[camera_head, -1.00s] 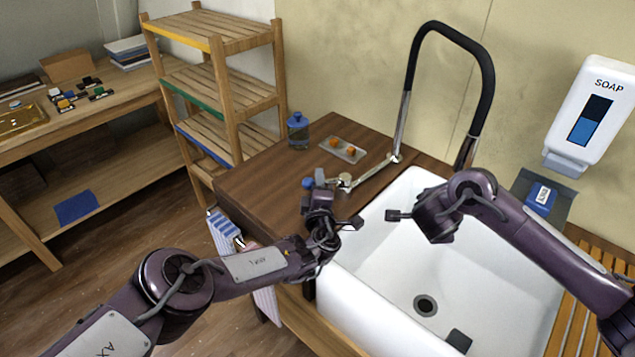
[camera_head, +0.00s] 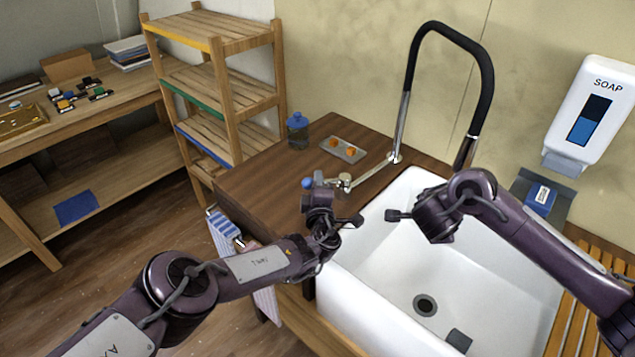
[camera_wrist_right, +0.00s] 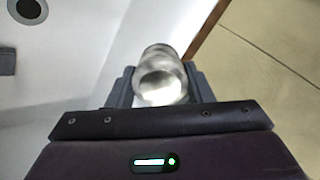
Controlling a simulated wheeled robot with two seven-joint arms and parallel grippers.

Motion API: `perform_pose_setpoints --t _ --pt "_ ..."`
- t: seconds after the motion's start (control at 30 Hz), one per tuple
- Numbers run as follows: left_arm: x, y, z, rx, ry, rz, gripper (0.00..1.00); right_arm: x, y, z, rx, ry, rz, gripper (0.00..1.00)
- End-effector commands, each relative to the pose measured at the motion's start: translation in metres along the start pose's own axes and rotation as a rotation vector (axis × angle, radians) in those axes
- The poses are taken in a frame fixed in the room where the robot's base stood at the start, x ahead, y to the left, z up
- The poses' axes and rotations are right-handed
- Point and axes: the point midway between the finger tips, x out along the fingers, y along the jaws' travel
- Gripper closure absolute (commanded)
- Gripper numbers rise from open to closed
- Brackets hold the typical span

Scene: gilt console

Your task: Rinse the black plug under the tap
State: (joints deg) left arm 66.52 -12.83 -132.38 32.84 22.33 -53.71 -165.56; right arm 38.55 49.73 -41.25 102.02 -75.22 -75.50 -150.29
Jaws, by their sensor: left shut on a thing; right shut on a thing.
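My left gripper (camera_head: 315,188) is shut at the blue-knobbed end of the tap lever (camera_head: 343,181). My right gripper (camera_head: 428,232) is over the basin, in front of the tap (camera_head: 408,82), its fingertips hidden in the head view. The right wrist view shows its fingers (camera_wrist_right: 160,88) shut around a pale, shiny, partly see-through cylinder (camera_wrist_right: 158,58). I cannot make out a black plug between the fingers. A small dark block (camera_head: 460,341) lies in the white basin (camera_head: 385,310) near the round drain (camera_head: 425,305); I cannot tell if it is the plug. No falling water is clearly visible.
A blue bottle (camera_head: 298,131) and a small tray (camera_head: 336,154) with orange pieces stand on the wooden counter (camera_head: 255,182). The soap dispenser (camera_head: 590,115) hangs on the wall, with a blue box (camera_head: 541,197) below. A slatted rack (camera_head: 575,318) lies right of the basin.

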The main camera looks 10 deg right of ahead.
Motion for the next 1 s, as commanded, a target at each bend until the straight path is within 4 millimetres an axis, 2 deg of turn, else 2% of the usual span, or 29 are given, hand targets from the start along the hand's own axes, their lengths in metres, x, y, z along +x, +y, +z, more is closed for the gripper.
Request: perform_pose_setpoints --t 0.2,0.47,0.5,0.67,1.0 --pt "-0.0063 0.0005 0.0003 0.004 0.099 -0.014 1.00 -0.0001 -0.0003 -0.0001 0.000 0.000 -0.001 0.78" --pt "-0.0064 0.0001 -0.0011 0.006 0.108 -0.015 1.00 -0.0001 -0.0003 -0.0001 0.000 0.000 -0.001 0.78" --pt "-0.0064 0.0001 -0.0012 0.006 0.108 -0.015 0.84 -0.0001 -0.0003 -0.0001 0.000 0.000 -0.001 0.78" --pt "-0.0066 0.0003 -0.0005 0.005 0.107 -0.015 0.65 -0.0001 -0.0003 -0.0001 0.000 0.000 -0.001 0.78" --pt "-0.0087 0.0005 0.0014 0.004 0.102 -0.015 0.65 -0.0001 -0.0003 -0.0001 0.000 0.000 -0.001 0.78"
